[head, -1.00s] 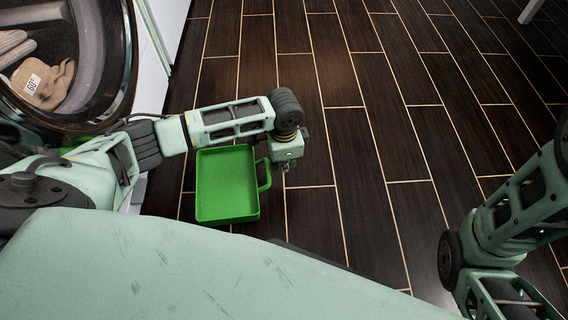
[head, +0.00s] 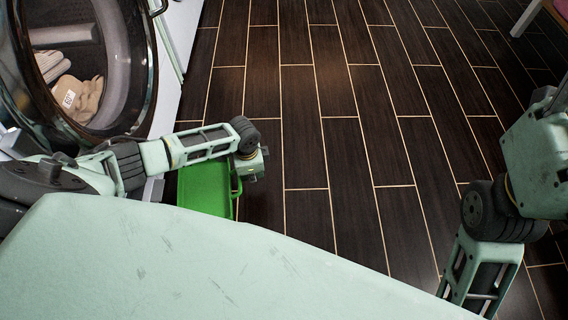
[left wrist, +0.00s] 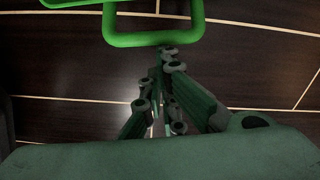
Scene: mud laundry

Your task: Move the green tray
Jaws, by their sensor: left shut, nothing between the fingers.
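The green tray (head: 205,187) lies on the dark floor below my left forearm in the head view, partly hidden by the arm and my body. Its loop handle (head: 237,186) is on its right side. My left gripper (head: 250,178) is by the handle, with its fingers hard to make out there. In the left wrist view the gripper (left wrist: 160,82) is shut and empty, and the green handle (left wrist: 150,40) shows just beyond the fingertips; I cannot tell whether they touch. My right arm is at the right edge of the head view, its gripper out of view.
A front-loading machine with an open round door (head: 125,75) stands at the left, with light and tan cloth items (head: 78,95) inside. The dark tiled floor (head: 330,110) is clear in the middle. A light leg of furniture (head: 525,18) shows at the top right.

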